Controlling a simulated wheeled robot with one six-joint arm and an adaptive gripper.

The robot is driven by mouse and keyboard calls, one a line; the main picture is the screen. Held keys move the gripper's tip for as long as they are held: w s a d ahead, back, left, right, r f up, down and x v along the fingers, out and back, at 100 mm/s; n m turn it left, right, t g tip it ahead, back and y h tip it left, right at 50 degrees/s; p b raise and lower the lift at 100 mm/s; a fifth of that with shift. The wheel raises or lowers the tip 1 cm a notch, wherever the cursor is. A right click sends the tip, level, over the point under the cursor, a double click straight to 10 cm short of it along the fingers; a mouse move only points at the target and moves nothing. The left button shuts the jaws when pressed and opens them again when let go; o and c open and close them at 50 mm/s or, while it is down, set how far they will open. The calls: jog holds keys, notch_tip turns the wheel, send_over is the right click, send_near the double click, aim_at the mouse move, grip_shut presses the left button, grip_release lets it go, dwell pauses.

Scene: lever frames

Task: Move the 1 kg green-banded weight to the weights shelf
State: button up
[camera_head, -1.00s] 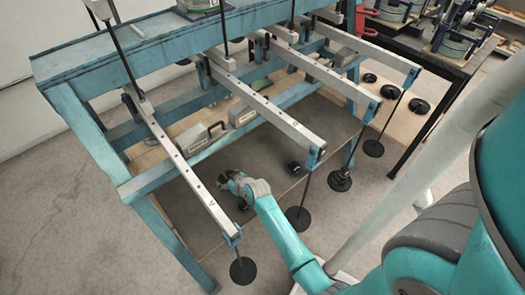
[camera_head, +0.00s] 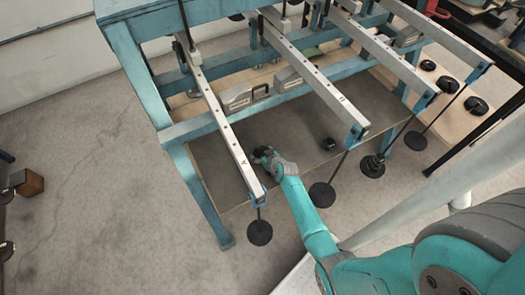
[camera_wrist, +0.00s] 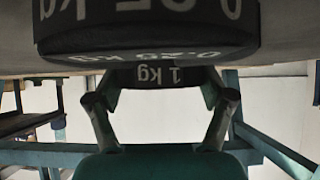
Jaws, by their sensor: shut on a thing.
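My gripper (camera_head: 264,155) is low over the dark board under the blue lever frame, just right of the front lever arm's end. In the wrist view its fingers (camera_wrist: 160,90) are on either side of a dark weight marked "1 kg" (camera_wrist: 155,76), whose lettering is upside down. Its green band does not show. A larger-looking dark weight marked "0.25 kg" (camera_wrist: 130,45) is in front of the 1 kg weight in that view and hides part of it. In the head view, the held weight is hard to tell from the dark gripper tip. I cannot tell which surface is the weights shelf.
A small black weight (camera_head: 328,143) sits on the dark board (camera_head: 225,160). Black discs hang from the lever ends, one (camera_head: 259,232) close to my gripper. Black weights (camera_head: 447,84) lie on a pale wooden board at right.

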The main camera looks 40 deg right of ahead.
jog(key=shift+w, duration=0.1)
jog(key=o, duration=1.7)
jog(key=shift+f, duration=0.15)
jog(key=v, duration=1.2)
